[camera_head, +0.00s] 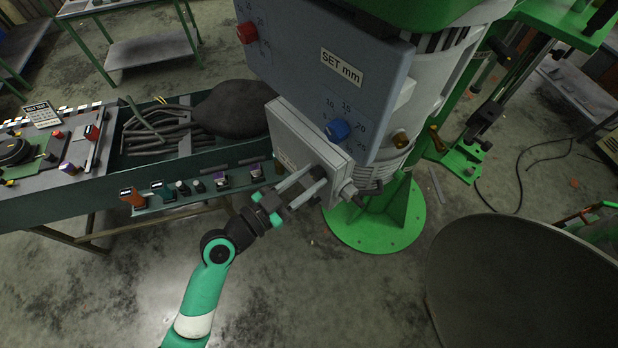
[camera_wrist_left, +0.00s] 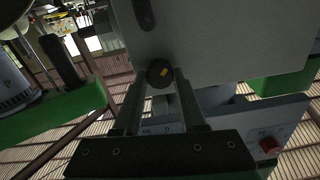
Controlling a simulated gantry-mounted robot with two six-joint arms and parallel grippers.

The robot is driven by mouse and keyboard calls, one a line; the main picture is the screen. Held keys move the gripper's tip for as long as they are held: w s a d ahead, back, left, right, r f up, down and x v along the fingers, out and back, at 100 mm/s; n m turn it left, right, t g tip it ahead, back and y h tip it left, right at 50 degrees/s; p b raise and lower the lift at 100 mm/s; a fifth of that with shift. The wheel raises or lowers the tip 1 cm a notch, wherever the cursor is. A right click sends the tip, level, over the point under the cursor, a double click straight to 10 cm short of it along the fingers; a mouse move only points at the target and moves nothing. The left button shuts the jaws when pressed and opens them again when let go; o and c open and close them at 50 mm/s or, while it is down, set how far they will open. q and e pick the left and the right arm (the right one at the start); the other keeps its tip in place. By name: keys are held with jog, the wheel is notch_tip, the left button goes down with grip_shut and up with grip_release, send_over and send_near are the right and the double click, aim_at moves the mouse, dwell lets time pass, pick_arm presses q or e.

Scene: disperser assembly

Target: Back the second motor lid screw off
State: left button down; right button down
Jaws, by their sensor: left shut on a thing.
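The motor lid (camera_head: 287,133) is a light grey box cover on the side of the machine; in the left wrist view it is the large grey plate (camera_wrist_left: 225,45). My left gripper (camera_head: 314,178) reaches its lower part from the left. A second dark screw (camera_wrist_left: 143,14) sits higher on the plate. The fingers hide the gripped screw in the head view. My right gripper is not in view.
A grey panel (camera_head: 300,65) with a blue knob (camera_head: 337,130) and a red knob (camera_head: 247,33) stands just above the lid. A green workbench (camera_head: 60,205) with tools is at left. A large dark round surface (camera_head: 530,290) is at lower right.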

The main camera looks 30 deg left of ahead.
pick_arm(q)
jog(key=n, duration=0.4)
jog(key=shift+n, duration=0.3)
jog(key=n, duration=0.4)
jog(key=shift+r+n+p, duration=0.1)
jog(key=shift+n+p, duration=0.2)
jog(key=shift+p, duration=0.1)
jog(key=n+p, duration=0.1)
jog(key=n, duration=0.4)
jog(key=n+p, duration=0.2)
jog(key=n, duration=0.3)
jog(key=shift+c, duration=2.4)
grip_release()
